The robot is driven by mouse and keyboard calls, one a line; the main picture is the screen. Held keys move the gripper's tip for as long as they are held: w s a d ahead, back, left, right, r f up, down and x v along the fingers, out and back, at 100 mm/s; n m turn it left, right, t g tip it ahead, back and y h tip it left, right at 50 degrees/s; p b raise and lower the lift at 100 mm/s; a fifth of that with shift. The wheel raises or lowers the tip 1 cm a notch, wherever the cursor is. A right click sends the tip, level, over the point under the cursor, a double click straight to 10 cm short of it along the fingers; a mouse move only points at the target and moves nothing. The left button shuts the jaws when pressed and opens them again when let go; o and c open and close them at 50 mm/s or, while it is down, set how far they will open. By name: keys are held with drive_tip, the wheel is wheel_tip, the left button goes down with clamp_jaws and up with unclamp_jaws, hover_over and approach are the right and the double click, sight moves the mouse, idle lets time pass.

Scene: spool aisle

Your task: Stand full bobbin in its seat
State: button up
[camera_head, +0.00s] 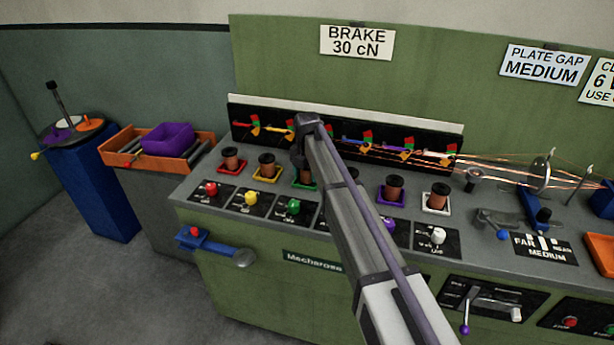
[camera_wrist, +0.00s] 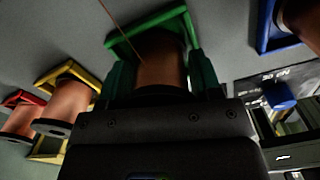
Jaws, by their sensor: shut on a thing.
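A copper-wound bobbin (camera_wrist: 160,68) stands between the two green fingers of my gripper (camera_wrist: 163,78) in the wrist view. The fingers are shut on it. The green square seat (camera_wrist: 148,22) shows just around its far end. I cannot tell whether the bobbin rests fully on the seat floor. In the head view the bobbin (camera_head: 306,174) appears at the green seat (camera_head: 307,187), and my arm hides much of it and my gripper. A thin copper thread runs near the bobbin in the wrist view.
Neighbouring bobbins stand in red (camera_head: 231,159), yellow (camera_head: 266,165), purple (camera_head: 395,187) and white (camera_head: 439,195) seats close by. Coloured knobs, such as the green one (camera_head: 293,206), line the front. Copper threads run right from a black guide panel (camera_head: 250,125). An orange tray (camera_head: 114,149) stands left.

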drive_tip(key=shift+f, duration=0.2)
drive_tip(key=o, duration=1.2)
drive_tip(key=shift+r, duration=0.1)
wheel_tip(320, 180, up, 13)
drive_tip(key=p, duration=1.2)
drive_tip(key=shift+f, duration=0.35)
drive_tip(key=s+d+m, duration=0.7)
drive_tip(key=s+m, duration=0.3)
drive_tip(key=s, duration=0.1)
drive_tip(key=s+d+m, duration=0.8)
drive_tip(key=s+m, duration=0.2)
drive_tip(key=s, duration=0.1)
drive_tip(key=s+d+m, duration=0.8)
drive_tip(key=s+m, duration=0.2)
drive_tip(key=s, duration=0.1)
drive_tip(key=shift+s+m, duration=0.3)
drive_tip(key=shift+s, duration=0.1)
